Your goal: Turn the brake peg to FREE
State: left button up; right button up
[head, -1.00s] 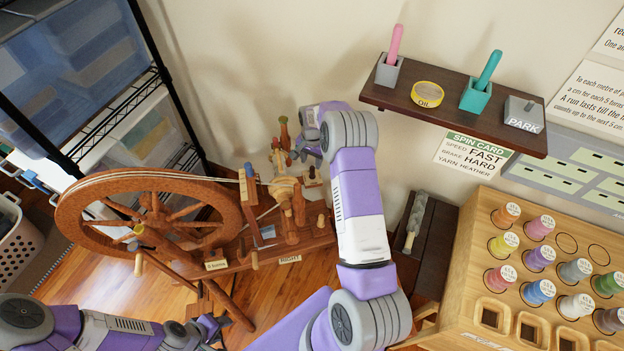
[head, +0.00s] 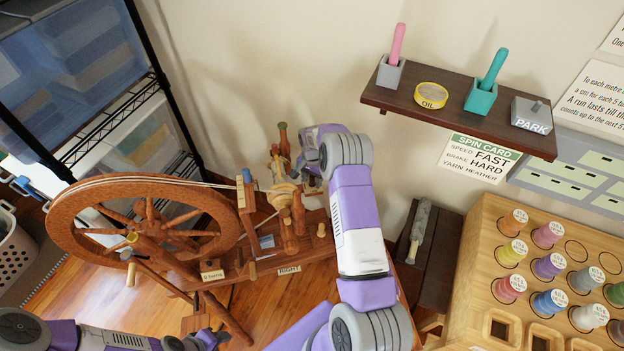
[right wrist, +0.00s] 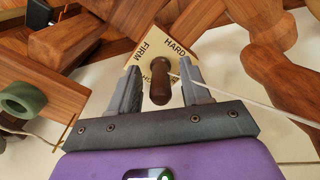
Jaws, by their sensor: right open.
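The brake peg (right wrist: 160,92), a dark brown wooden handle, stands between the two fingers of my right gripper (right wrist: 162,84) in the right wrist view. Gaps show on both sides of the peg, and the gripper is open. In the head view my right gripper (head: 308,158) is at the back of the spinning wheel (head: 150,180), where the arm hides the peg. My left gripper (head: 208,341) is at the bottom edge, its jaws unclear.
A white cord (right wrist: 245,100) runs past the right finger. A green ring (right wrist: 25,100) lies to the left. The shelf (head: 450,112) holds pots, an oil tin and a PARK block; the spin card (head: 478,158) reads BRAKE HARD. A spool rack (head: 480,235) stands at right.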

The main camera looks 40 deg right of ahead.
grip_shut()
jog(key=shift+n, duration=2.7)
grip_release()
notch_tip(320, 180, up, 8)
jog(key=shift+f+p, duration=0.15)
jog(key=shift+p, duration=0.9)
